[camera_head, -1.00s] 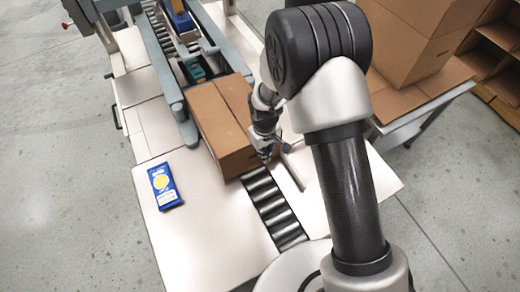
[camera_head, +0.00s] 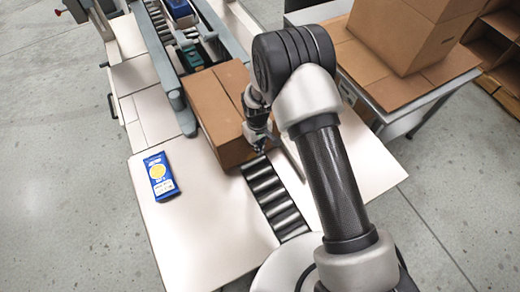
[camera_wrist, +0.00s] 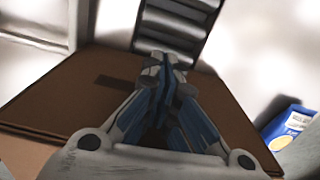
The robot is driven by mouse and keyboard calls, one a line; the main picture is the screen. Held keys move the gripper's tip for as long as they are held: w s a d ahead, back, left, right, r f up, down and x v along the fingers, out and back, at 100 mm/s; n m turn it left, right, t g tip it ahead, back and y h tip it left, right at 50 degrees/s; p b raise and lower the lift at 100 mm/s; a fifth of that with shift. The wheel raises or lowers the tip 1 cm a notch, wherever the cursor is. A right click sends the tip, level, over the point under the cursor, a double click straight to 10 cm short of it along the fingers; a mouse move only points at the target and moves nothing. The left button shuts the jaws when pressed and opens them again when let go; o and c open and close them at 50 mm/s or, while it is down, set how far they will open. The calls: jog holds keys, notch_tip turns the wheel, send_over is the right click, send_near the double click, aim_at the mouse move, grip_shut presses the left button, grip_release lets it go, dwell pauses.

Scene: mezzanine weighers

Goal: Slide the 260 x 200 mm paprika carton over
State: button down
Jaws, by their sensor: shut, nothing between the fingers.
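The brown carton (camera_head: 212,108) sits closed on the roller lane, just beyond the bare rollers (camera_head: 272,196) at the near end. No paprika label is readable on it. My gripper (camera_head: 258,146) is low at the carton's near right corner, pointing down; I cannot tell whether it touches the carton. In the wrist view the gripper (camera_wrist: 165,75) is shut and empty, with the carton's brown face (camera_wrist: 65,100) filling the space behind it and rollers (camera_wrist: 178,30) at the top.
A blue packet with a yellow disc (camera_head: 160,176) lies on the pale left tabletop (camera_head: 190,235). Grey guide rails (camera_head: 172,85) flank the lane behind the carton. A large box (camera_head: 405,35) stands on a side table at right. The right tabletop (camera_head: 350,150) is mostly clear.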

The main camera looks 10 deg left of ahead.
jog(key=shift+w+a+b, duration=0.75)
jog(key=shift+w+a, duration=0.3)
jog(key=shift+w, duration=0.2)
